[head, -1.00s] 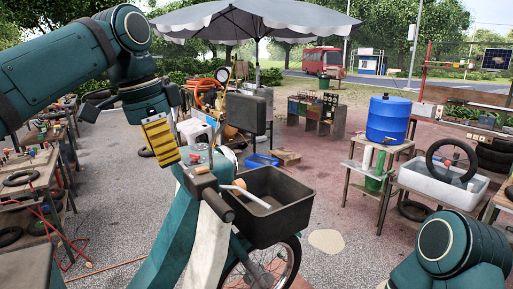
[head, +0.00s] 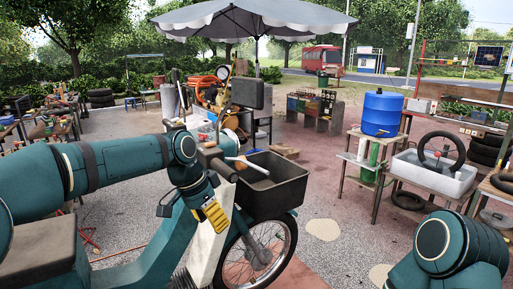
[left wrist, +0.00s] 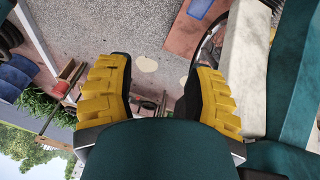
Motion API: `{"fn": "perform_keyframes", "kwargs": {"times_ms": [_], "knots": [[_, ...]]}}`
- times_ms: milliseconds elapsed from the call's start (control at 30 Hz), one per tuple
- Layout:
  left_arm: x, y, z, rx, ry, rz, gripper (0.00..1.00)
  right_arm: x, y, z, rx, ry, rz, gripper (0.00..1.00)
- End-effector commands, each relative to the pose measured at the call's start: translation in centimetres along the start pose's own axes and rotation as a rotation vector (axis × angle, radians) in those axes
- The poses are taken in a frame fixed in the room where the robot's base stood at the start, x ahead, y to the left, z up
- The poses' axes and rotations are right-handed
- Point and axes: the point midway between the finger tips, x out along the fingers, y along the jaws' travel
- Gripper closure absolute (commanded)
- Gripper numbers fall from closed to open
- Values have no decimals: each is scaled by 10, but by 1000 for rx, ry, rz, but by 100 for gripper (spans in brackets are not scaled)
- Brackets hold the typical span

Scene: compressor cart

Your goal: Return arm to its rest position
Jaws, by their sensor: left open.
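My left arm (head: 110,165) comes in from the left in the head view, roughly level, with its wrist bent down. My left gripper (head: 213,214) is open and points down, in front of the teal and white scooter (head: 205,238) and below its handlebar. No object shows between its yellow-padded fingers. In the left wrist view the two fingers (left wrist: 157,85) stand apart with ground between them, and the scooter's pale and teal body is close on the right. My right arm (head: 450,248) shows only as a rounded joint at the lower right; its gripper is outside the picture.
The scooter's black basket (head: 263,185) and front wheel (head: 258,248) are just right of my left gripper. A blue barrel (head: 383,113) and a white tub (head: 432,174) stand on tables at the right. A grey umbrella (head: 254,18) is behind.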

Motion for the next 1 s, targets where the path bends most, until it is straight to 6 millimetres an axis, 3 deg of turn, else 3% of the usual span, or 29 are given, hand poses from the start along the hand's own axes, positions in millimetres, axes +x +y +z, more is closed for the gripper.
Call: {"fn": "perform_keyframes", "kwargs": {"times_ms": [33, 267, 400, 500, 633, 800, 1000], "knots": [[39, -1, 6, -37, 1, 21, 47, 5, 2, 2, 0, -2, 1, 47], [193, 6, 50, -266, 48, 83, 47, 19, 7, 5, -1, -7, 2, 47], [276, 22, 97, -438, 66, 103, 47, 28, 10, 7, -1, -9, 4, 47], [325, 39, 139, -571, 73, 101, 47, 34, 12, 8, -2, -11, 4, 47], [369, 62, 195, -734, 75, 80, 47, 41, 15, 10, -3, -13, 5, 47], [394, 84, 247, -878, 76, 38, 47, 47, 17, 11, -4, -14, 6, 47], [400, 92, 268, -935, 80, 12, 47, 49, 17, 12, -4, -15, 6, 47]]}}
